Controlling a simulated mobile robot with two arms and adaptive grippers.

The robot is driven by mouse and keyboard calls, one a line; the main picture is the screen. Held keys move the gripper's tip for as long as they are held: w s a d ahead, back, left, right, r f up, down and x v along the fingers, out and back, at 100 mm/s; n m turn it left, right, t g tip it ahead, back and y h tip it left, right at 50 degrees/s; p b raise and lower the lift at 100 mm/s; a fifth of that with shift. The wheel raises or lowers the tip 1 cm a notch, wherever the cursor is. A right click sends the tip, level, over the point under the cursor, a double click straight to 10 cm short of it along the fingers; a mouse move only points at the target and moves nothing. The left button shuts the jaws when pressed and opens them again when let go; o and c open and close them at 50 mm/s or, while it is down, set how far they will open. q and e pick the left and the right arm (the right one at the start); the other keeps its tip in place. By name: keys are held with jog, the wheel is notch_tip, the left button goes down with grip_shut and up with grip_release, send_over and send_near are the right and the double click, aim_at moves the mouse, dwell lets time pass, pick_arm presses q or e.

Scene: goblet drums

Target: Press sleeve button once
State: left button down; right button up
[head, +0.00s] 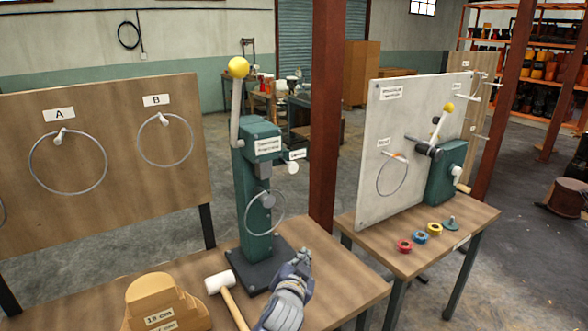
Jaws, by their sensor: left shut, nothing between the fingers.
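A green machine (259,190) with a raised lever ending in a yellow ball (238,67) stands on the near table. A small white round knob (292,168) sticks out of its right side, below a small label (297,154) too blurred to read. I cannot tell for sure whether this knob is the sleeve button. A metal ring (265,212) hangs on the machine's front. My left gripper (304,256) is shut and empty, low over the table, right of the machine's dark base and well below the knob. My right gripper is not in view.
A mallet (217,283) and a stepped wooden block (166,305) lie at the near table's front. A board with rings (95,160) stands at left. A red-brown post (325,120) rises behind. A second table (405,257) holds another green machine (446,172) and several coloured rings.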

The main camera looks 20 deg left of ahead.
aim_at(286, 163)
pick_arm(q)
jog(key=w+d+r+m+t, duration=0.1)
jog(key=w+r+t, duration=0.1)
jog(key=r, duration=0.7)
jog(key=w+d+r+m+t, duration=0.1)
jog(key=w+r+t, duration=0.1)
jog(key=w+r, duration=0.3)
notch_tip(286, 163, up, 5)
jog(key=shift+d+f+t, duration=0.15)
jog(key=shift+d+t, duration=0.15)
jog(key=shift+d, duration=0.1)
jog(key=shift+w+a, duration=0.15)
jog(key=shift+w, duration=0.05)
jog(key=w+a, duration=0.5)
jog(key=a, duration=0.1)
jog(key=shift+w+a, duration=0.15)
jog(key=shift+a, duration=0.25)
jog(key=shift+w+a, duration=0.25)
jog(key=shift+a, duration=0.05)
